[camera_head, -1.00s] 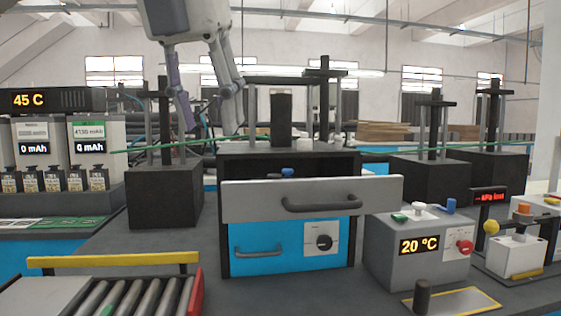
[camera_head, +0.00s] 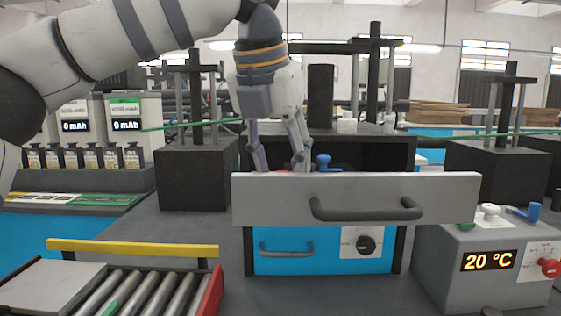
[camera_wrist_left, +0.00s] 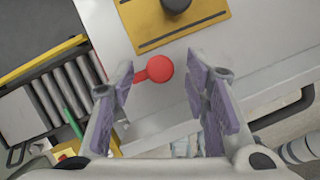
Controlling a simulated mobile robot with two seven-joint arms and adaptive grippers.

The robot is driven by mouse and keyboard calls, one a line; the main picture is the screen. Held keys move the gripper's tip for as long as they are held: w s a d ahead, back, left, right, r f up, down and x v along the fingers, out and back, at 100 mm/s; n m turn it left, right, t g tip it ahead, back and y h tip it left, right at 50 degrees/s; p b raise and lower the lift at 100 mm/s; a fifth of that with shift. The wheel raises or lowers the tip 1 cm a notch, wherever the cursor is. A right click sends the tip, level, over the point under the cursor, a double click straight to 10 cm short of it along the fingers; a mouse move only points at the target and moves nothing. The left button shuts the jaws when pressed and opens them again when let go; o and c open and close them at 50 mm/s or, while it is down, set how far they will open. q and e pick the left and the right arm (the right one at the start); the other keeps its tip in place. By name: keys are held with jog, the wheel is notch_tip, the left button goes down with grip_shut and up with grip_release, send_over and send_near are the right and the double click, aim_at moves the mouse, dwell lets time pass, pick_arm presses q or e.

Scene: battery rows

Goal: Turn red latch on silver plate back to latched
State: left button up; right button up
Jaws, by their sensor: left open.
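My left gripper (camera_head: 280,163) hangs pointing down just behind the grey drawer front, its two purple-padded fingers apart. In the left wrist view the red latch (camera_wrist_left: 158,68) has a round head and a short arm reaching to the left. It lies on a pale silver plate (camera_wrist_left: 108,32). The open left gripper (camera_wrist_left: 162,82) has a finger on either side of the latch's head; I cannot tell whether the left finger touches its arm. In the head view the drawer front and fingers mostly hide the latch. My right gripper is not in view.
The drawer front (camera_head: 400,185) with its dark handle (camera_head: 365,211) stands out from a black cabinet. A blue lever (camera_head: 324,163) stands close right of my fingers. A yellow plate (camera_wrist_left: 190,28) with a black knob lies beside the latch. A roller conveyor (camera_head: 140,294) is at front left.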

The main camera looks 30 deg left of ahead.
pick_arm(q)
jog(key=shift+w+f, duration=0.1)
jog(key=shift+c, duration=0.2)
grip_shut()
jog(key=shift+m, duration=0.3)
jog(key=m+h, duration=0.1)
jog(key=m, duration=0.2)
jog(key=shift+a+m+h, duration=0.15)
jog(key=shift+m+h, duration=0.15)
jog(key=m, duration=0.2)
jog(key=m+g+h, duration=0.1)
jog(key=m, duration=0.1)
jog(key=shift+w+a+m+h, duration=0.15)
jog(key=shift+m+h, duration=0.15)
jog(key=m, duration=0.2)
jog(key=m+g+h, duration=0.1)
jog(key=m, duration=0.1)
jog(key=shift+w+g, duration=0.1)
jog(key=shift+g, duration=0.2)
jog(key=shift+w+a+m+g+h, duration=0.15)
jog(key=shift+m+g, duration=0.25)
jog(key=shift+m, duration=0.85)
jog(key=shift+d+m+g+h, duration=0.15)
jog(key=shift+m+g, duration=0.25)
jog(key=shift+m, duration=0.85)
jog(key=shift+a, duration=0.1)
